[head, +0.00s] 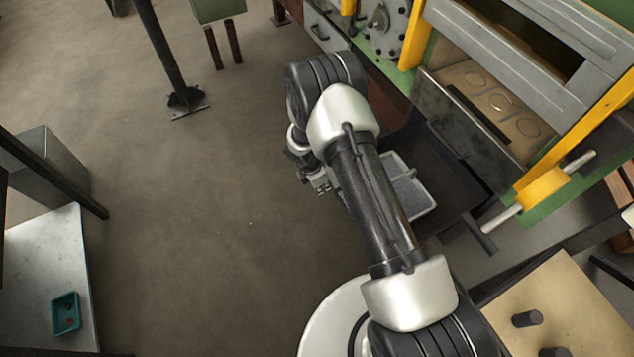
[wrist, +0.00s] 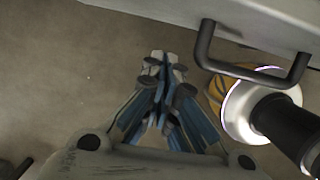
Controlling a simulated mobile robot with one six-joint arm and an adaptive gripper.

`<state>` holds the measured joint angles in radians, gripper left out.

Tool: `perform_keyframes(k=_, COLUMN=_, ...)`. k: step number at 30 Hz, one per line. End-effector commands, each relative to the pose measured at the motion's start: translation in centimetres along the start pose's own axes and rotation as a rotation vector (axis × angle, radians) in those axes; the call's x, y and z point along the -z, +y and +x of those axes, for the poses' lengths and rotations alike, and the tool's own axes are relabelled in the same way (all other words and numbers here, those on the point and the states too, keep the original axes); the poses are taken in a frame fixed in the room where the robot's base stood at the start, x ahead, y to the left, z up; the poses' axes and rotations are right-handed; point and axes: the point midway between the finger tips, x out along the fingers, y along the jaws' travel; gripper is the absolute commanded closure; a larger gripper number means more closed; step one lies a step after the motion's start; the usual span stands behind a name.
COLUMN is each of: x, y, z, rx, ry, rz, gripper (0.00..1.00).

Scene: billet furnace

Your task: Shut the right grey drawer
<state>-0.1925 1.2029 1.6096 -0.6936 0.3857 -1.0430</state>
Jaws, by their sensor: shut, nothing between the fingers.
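The right grey drawer (head: 408,190) appears as an open light grey tray in the head view, partly hidden behind my forearm. In the wrist view a grey drawer front (wrist: 170,10) with a dark bar handle (wrist: 252,72) crosses the upper right. My gripper (head: 322,185) is to the left of the drawer in the head view, on its front side. In the wrist view my gripper (wrist: 164,66) is shut and empty, with the handle to its right. I see no contact, but the exact gap is unclear.
Another grey drawer (head: 322,30) with a handle looks shut at the top. A dark box (head: 445,175) and the green and yellow furnace (head: 540,195) stand to the right. A post (head: 165,50) is at upper left.

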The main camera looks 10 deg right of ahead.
Motion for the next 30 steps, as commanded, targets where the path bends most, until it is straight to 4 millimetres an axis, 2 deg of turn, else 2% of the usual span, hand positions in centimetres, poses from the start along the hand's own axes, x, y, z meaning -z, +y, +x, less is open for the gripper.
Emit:
perform_keyframes(k=1, x=-1.2, y=0.2, z=0.0, rx=-0.005, ry=-0.001, rz=0.009, gripper=1.0)
perform_keyframes(k=6, x=-2.8, y=0.2, z=0.3, rx=-0.004, ry=-0.001, rz=0.006, gripper=1.0)
perform_keyframes(k=23, x=-3.6, y=0.1, z=0.4, rx=-0.004, ry=-0.001, rz=0.006, gripper=1.0)
perform_keyframes(k=26, x=-4.3, y=0.1, z=0.6, rx=-0.003, ry=-0.001, rz=0.006, gripper=1.0)
perform_keyframes(k=30, x=-6.4, y=0.1, z=1.1, rx=-0.003, ry=-0.001, rz=0.009, gripper=1.0)
